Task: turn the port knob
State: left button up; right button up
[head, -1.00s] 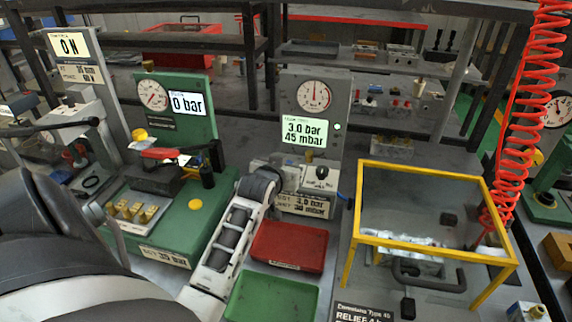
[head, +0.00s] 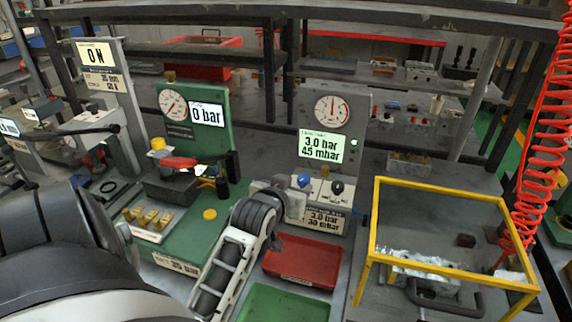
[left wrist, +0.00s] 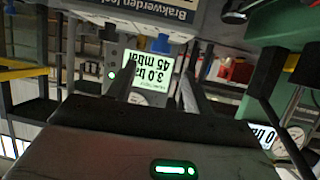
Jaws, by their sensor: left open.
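A pale valve block (head: 322,200) stands at the foot of the grey test panel (head: 332,122), which has a round gauge and a lit display reading 3.0 bar, 45 mbar. A blue knob (head: 304,181) and a black knob (head: 337,187) sit on its top; I cannot tell which is the port knob. My left gripper (head: 276,205) is at the block's left front, its fingers mostly hidden behind my wrist. In the left wrist view the open, empty fingers (left wrist: 153,82) straddle the upside-down display (left wrist: 153,68). My right gripper is not in view.
A red tray (head: 301,262) and a green tray (head: 284,304) lie in front of the block. A yellow frame (head: 447,263) stands at the right, with a red coiled hose (head: 540,140) behind. A green station (head: 183,240) with a 0 bar display is at the left.

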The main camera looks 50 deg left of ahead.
pick_arm(q)
jog(key=v, duration=0.4)
jog(key=shift+s+d+r, duration=0.15)
jog(key=shift+s, duration=0.05)
dwell(0.4)
